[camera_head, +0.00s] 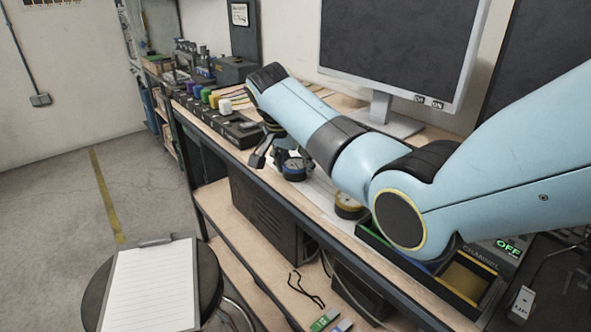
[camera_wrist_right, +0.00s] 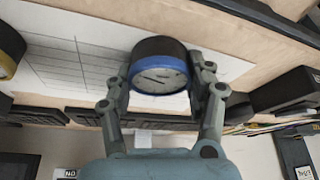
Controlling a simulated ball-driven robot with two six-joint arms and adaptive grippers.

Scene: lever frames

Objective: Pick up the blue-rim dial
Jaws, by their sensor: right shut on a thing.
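The blue-rim dial (camera_head: 293,174) is at the front part of the bench, over or on a white sheet, partly hidden by my right gripper (camera_head: 278,158). In the right wrist view the dial (camera_wrist_right: 158,68) shows its pale face, blue rim and dark body. The fingers of my right gripper (camera_wrist_right: 160,82) are on both sides of it, shut on it. I cannot tell whether it is clear of the sheet. My left gripper is not in view.
A yellow-rim dial (camera_head: 349,207) sits to the right, beside a green-edged tray (camera_head: 376,243). A dark rack with coloured blocks (camera_head: 212,99) stands to the left. A monitor (camera_head: 400,45) stands behind. A clipboard (camera_head: 152,284) lies on a stool.

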